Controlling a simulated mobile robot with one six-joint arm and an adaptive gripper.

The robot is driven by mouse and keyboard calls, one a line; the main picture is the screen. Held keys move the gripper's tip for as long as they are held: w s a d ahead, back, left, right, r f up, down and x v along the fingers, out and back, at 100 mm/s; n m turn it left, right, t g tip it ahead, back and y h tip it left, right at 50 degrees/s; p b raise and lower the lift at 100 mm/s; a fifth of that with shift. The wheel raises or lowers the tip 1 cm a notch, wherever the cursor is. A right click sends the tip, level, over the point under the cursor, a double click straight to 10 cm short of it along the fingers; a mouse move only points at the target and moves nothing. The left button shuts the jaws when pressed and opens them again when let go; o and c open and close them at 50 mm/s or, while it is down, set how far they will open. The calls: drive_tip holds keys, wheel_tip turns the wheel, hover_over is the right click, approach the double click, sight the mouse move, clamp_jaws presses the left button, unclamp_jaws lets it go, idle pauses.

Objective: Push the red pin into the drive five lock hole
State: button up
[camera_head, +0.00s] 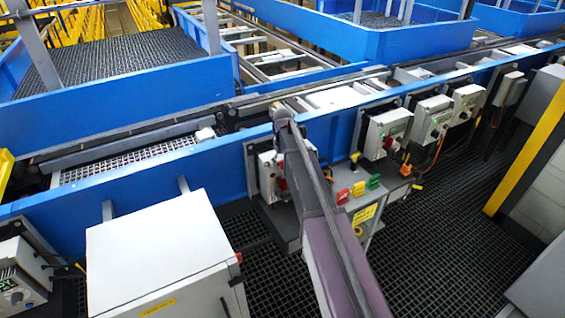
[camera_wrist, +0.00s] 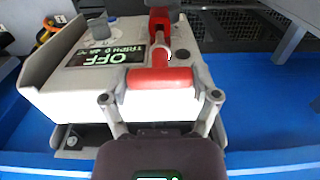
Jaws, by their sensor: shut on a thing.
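In the wrist view my gripper (camera_wrist: 161,97) is shut on the red pin (camera_wrist: 160,78), a red cylinder lying crosswise between the two fingertips. The pin is in front of a pale grey drive box (camera_wrist: 90,85), whose lit display reads OFF, upside down. A red switch handle (camera_wrist: 160,22) stands behind the pin. A dark round spot (camera_wrist: 181,54) is beside it on the box face; I cannot tell if it is the lock hole. Whether the pin touches the box is unclear. In the head view my arm partly covers a drive box (camera_head: 268,176), and my fingertips are hidden.
Other drive boxes (camera_head: 386,132) hang along the blue conveyor side (camera_head: 100,197). A white cabinet (camera_head: 160,250) stands at front left. Dark grating is open at right.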

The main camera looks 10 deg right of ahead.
sight(283, 169)
drive_tip(key=shift+f+b, duration=2.8)
idle(0.7)
drive_tip(key=o, duration=1)
drive_tip(key=shift+c, duration=0.2)
drive_tip(key=shift+r, duration=0.2)
wheel_tip(283, 169, up, 11)
drive_tip(key=p, duration=1.1)
idle(0.3)
drive_tip(key=s+f+m+b, duration=0.2)
drive_tip(key=s+f+m, duration=0.1)
drive_tip(key=s, duration=2.6)
drive_tip(key=shift+a+b, duration=0.4)
